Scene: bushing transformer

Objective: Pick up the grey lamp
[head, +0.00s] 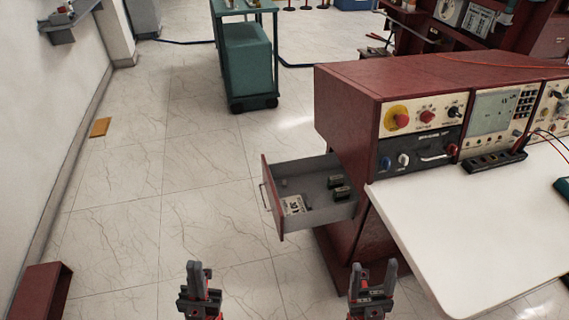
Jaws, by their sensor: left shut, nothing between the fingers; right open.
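I cannot make out a grey lamp for certain. A small whitish-grey knob-like piece (403,160) sits on the red console's front panel beside a blue one (385,163); I cannot tell whether either is a lamp. An open drawer (325,213) in the console holds small dark blocks (340,188) and a pale labelled item (294,204). My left gripper (195,266) is at the bottom, left of the drawer, shut and empty. My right gripper (373,268) is open and empty at the bottom, below the drawer and left of the white tabletop.
The red console (345,97) and white tabletop (480,220) fill the right side. The drawer sticks out to the left. A green cart (248,65) stands behind on the tiled floor. A red box (42,291) is at lower left. The floor between is clear.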

